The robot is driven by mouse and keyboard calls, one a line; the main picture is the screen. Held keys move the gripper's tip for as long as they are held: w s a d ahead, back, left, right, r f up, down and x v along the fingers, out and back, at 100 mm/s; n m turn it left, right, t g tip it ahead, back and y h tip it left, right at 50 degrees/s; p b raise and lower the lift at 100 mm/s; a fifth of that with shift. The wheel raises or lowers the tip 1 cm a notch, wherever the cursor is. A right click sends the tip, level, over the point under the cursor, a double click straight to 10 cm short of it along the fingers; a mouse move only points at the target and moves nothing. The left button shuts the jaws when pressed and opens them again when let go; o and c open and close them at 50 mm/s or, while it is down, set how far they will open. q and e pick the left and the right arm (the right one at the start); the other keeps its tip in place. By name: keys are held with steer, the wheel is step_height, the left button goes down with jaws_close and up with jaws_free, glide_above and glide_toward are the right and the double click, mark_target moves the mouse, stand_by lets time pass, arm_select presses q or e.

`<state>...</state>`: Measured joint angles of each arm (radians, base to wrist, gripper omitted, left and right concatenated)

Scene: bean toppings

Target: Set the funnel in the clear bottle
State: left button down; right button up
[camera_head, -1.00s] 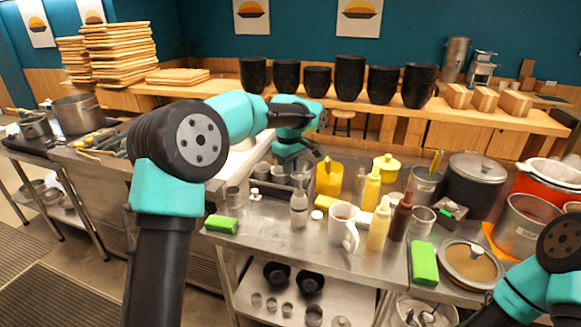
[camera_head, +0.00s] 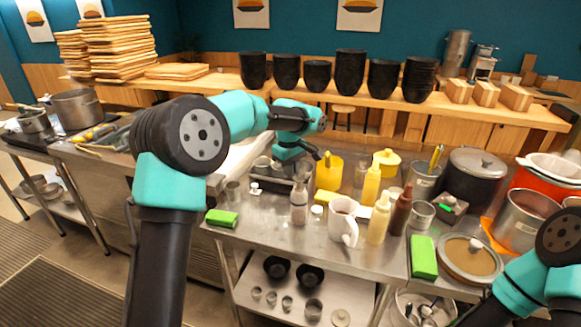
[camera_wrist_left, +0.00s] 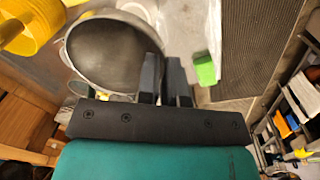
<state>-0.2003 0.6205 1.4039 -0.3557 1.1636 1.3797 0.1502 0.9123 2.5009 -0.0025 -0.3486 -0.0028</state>
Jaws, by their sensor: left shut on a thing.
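The clear bottle (camera_head: 299,212) stands upright on the steel table, left of the white mug. My left gripper (camera_head: 298,170) is above and just behind it. In the left wrist view the left gripper (camera_wrist_left: 164,62) is shut on the rim of a wide grey round thing, which looks like the funnel (camera_wrist_left: 108,50). In the head view the funnel is small and hard to make out near the bottle's top. I cannot tell whether its spout is in the bottle's neck. My right arm shows at lower right; its gripper is out of view.
A white mug (camera_head: 343,222), sauce bottles (camera_head: 379,218) and a yellow container (camera_head: 329,172) stand close by on the right. A green sponge (camera_head: 222,218) lies at the table's left front. A grey bin tray (camera_head: 275,183) stands behind. Bare steel lies in front of the bottle.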

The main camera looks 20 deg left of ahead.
arm_select(q)
steer(key=shift+f, duration=0.4)
steer(key=shift+f, duration=0.65)
steer(key=c, duration=1.2)
jaws_free()
steer(key=shift+o, duration=0.5)
steer(key=o, duration=0.4)
